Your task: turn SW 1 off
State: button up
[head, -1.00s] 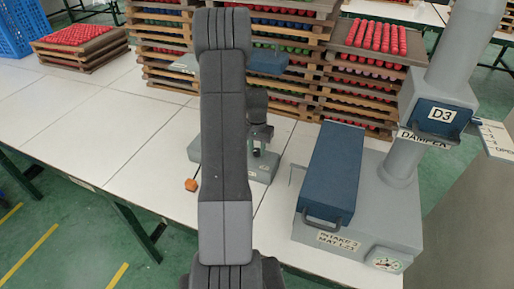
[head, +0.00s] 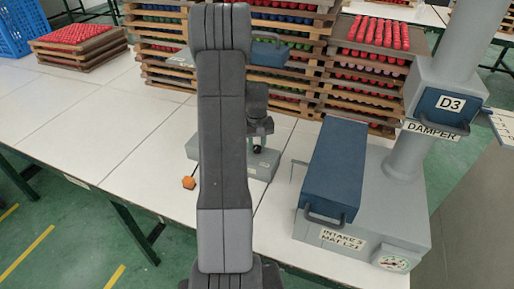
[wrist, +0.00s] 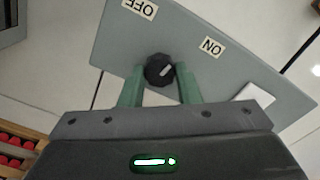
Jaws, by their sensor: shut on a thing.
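A grey switch panel (wrist: 105,50) fills the upper part of the wrist view, with an OFF label (wrist: 140,8) and an ON label (wrist: 212,47), both upside down. Its black round knob (wrist: 158,60) has a short white mark pointing up and right, roughly toward ON. My gripper (wrist: 160,75) has its two green fingers shut on the knob, one on each side. No SW 1 lettering is readable. In the head view the grey switch box (head: 262,165) stands on the table, partly hidden behind my arm.
A grey machine (head: 390,215) with a blue cover (head: 336,170) and DAMPER column stands right of the box. Stacked wooden trays (head: 165,55) of coloured pieces stand behind.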

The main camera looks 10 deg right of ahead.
aim_at(257, 147)
jog(key=n+b, duration=0.2)
jog(key=n, duration=0.3)
jog(key=shift+n, duration=0.3)
jog(key=n+b, duration=0.1)
jog(key=n, duration=0.4)
jog(key=shift+n, duration=0.3)
jog(key=o, duration=1)
notch_tip(257, 147, up, 14)
jog(key=shift+f+b, duration=0.1)
jog(key=shift+b, duration=0.2)
notch_tip(257, 147, down, 14)
jog(key=shift+r, duration=0.1)
dwell(0.4)
